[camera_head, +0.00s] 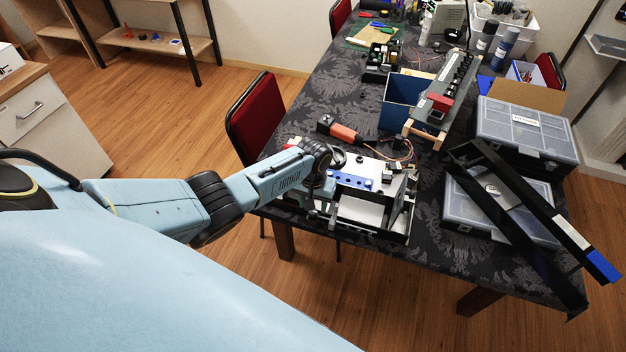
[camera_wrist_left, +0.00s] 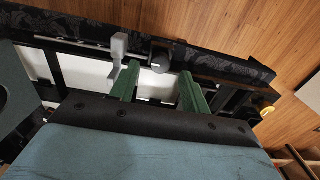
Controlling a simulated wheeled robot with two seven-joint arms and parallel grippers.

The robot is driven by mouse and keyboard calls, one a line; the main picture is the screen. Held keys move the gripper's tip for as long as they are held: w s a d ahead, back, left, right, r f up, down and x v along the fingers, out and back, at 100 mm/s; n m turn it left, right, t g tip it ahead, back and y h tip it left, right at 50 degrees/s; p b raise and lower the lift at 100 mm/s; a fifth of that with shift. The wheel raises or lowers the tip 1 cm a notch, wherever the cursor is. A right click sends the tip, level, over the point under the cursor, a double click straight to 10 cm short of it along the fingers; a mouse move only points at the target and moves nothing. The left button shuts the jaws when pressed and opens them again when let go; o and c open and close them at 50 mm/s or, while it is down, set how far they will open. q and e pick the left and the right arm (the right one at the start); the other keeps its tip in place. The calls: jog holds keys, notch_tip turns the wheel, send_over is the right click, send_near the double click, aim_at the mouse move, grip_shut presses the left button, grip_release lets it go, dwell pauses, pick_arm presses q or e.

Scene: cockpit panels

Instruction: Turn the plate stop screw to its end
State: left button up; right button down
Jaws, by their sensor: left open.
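The white and black device (camera_head: 365,208) stands at the near edge of the table. My left gripper (camera_head: 327,200) is over its left part, with the fingers mostly hidden in the head view. In the left wrist view, the two green fingers of my left gripper (camera_wrist_left: 160,82) are open with nothing between them. A dark round knob (camera_wrist_left: 161,57), which looks like the plate stop screw, sits just beyond and between the fingertips. I cannot tell whether a finger touches it. A grey lever (camera_wrist_left: 118,47) stands close to the left fingertip. My right gripper is not in view.
A blue bin (camera_head: 402,101) stands farther back. Clear-lidded cases (camera_head: 512,125) and a long black frame (camera_head: 520,200) fill the right side. A red chair (camera_head: 255,115) stands left of the table.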

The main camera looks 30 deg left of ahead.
aim_at(313, 211)
pick_arm(q)
notch_tip(313, 211, up, 11)
jog(key=p, duration=0.2)
dwell(0.5)
